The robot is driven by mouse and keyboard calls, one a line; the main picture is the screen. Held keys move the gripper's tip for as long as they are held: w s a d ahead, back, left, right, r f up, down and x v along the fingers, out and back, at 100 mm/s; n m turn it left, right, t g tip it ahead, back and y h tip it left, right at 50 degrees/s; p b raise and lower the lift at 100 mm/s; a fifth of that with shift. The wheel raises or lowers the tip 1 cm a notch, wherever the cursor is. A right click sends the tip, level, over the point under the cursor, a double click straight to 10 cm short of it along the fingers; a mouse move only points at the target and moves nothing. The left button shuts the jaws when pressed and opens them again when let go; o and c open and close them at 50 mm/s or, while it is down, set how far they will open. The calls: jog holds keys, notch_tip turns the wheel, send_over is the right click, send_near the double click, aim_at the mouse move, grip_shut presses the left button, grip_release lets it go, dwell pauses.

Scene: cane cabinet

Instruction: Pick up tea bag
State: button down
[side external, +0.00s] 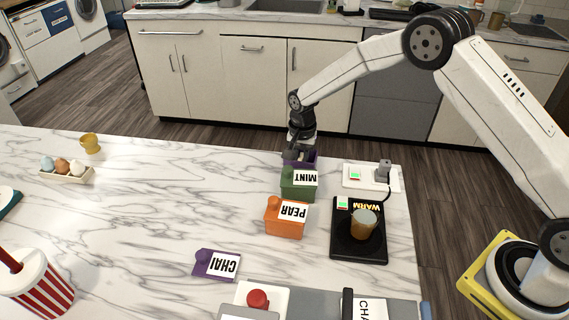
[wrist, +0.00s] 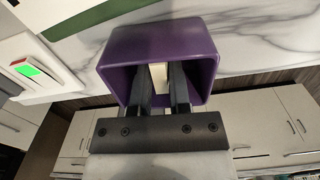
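A purple box (side external: 300,158) stands at the far edge of the marble counter. In the wrist view the purple box (wrist: 160,45) has its open side toward my gripper. My gripper (side external: 299,153) is at the box, and in the wrist view its two dark fingers (wrist: 160,88) reach into the opening. A pale beige piece, likely the tea bag (wrist: 158,76), shows between the fingers inside the box. The fingers stand apart with this piece between them; whether they press on it cannot be told. The tea bag is hidden in the side view.
A green MINT box (side external: 298,186) and an orange PEAR box (side external: 285,218) stand close in front. A purple CHAI lid or box (side external: 217,264) lies nearer. A black warmer (side external: 358,248) with an amber cup (side external: 363,224) is at right. The counter's left middle is clear.

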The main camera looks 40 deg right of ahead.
aim_at(301, 157)
jog(key=shift+r, duration=0.1)
notch_tip(301, 157, up, 10)
jog(key=shift+f, duration=0.1)
dwell(0.8)
jog(key=shift+s, duration=0.1)
dwell(0.4)
